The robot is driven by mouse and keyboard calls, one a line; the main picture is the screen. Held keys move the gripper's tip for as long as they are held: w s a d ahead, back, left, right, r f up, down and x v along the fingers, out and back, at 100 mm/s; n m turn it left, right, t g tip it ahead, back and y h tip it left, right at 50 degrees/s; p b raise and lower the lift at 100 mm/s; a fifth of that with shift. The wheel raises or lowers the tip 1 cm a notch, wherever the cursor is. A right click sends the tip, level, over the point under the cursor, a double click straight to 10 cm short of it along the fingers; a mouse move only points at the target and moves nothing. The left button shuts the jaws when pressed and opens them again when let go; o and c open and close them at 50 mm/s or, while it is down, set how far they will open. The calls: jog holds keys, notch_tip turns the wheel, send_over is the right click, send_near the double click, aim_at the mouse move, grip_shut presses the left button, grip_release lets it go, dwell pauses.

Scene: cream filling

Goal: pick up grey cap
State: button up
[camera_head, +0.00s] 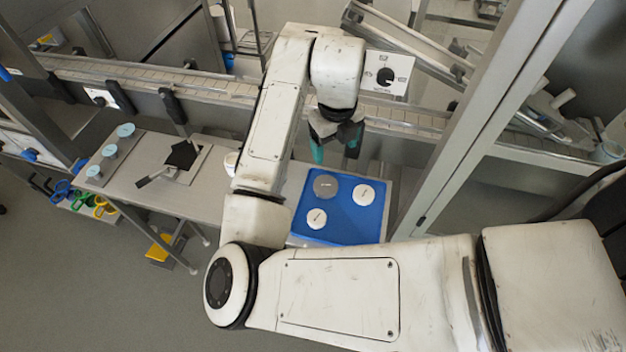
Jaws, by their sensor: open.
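The grey cap (326,186) is a round disc lying flat on the blue tray (345,232), toward its back left. Two white caps lie on the same tray, one to the right (363,195) and one in front (317,218). My gripper (334,153) points down above the back edge of the tray, beyond the grey cap in the picture. Its teal-tipped fingers are apart with nothing between them. Its exact height above the tray is hard to judge from this view.
A conveyor (215,84) runs behind the tray, with a dial panel (387,75) above it. A metal post (478,130) stands to the right. A grey table (150,196) with light-blue discs and a black tool is at left.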

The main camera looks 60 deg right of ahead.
jog(key=a+f+m+y, duration=0.1)
jog(key=a, duration=0.1)
send_over(326, 185)
jog(key=f, duration=0.5)
jog(key=shift+w+a+p, duration=0.1)
jog(key=shift+w+p, duration=0.1)
jog(key=shift+p, duration=0.2)
jog(key=shift+s+f+p, duration=0.2)
jog(key=shift+f+p, duration=0.7)
jog(key=shift+f, duration=1.9)
jog(key=c, duration=0.8)
jog(key=shift+r, duration=0.1)
